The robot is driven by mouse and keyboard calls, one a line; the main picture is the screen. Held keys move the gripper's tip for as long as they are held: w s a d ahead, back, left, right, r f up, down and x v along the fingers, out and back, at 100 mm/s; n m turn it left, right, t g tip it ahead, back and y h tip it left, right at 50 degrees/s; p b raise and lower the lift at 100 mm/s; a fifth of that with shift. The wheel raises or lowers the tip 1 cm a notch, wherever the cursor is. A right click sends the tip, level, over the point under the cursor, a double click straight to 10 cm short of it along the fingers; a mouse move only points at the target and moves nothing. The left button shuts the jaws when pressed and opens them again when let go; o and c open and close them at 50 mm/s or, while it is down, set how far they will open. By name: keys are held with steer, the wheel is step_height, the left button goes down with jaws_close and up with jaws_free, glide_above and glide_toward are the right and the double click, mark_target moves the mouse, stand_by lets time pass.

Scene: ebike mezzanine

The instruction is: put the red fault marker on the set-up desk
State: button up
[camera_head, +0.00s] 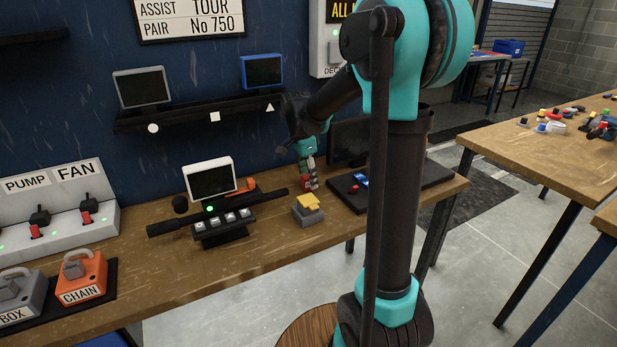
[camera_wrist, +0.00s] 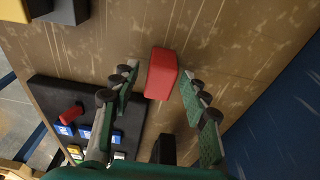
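A red block (camera_wrist: 162,74), which looks like the red fault marker, is between the fingers of my gripper (camera_wrist: 158,74) in the wrist view. A gap shows on each side of it, so the fingers are open around it and not closed on it. In the head view my gripper (camera_head: 308,176) points down over the wooden desk (camera_head: 262,248), with red showing between its fingers (camera_head: 309,184). The block seems to rest on the desk top, though its underside is hidden. I cannot tell which surface is the set-up desk.
A dark tray (camera_wrist: 50,90) with a red piece (camera_wrist: 70,113) and blue pieces lies beside my gripper. A yellow-topped grey block (camera_head: 309,209) and a small display (camera_head: 210,178) stand nearby. Another wooden table (camera_head: 500,142) with small coloured parts stands at the right across open floor.

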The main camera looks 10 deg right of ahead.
mark_target(303, 177)
step_height(303, 177, up, 12)
steer(key=a, duration=0.1)
steer(key=shift+s+a, duration=0.3)
steer(key=shift+a, duration=0.05)
stand_by(0.5)
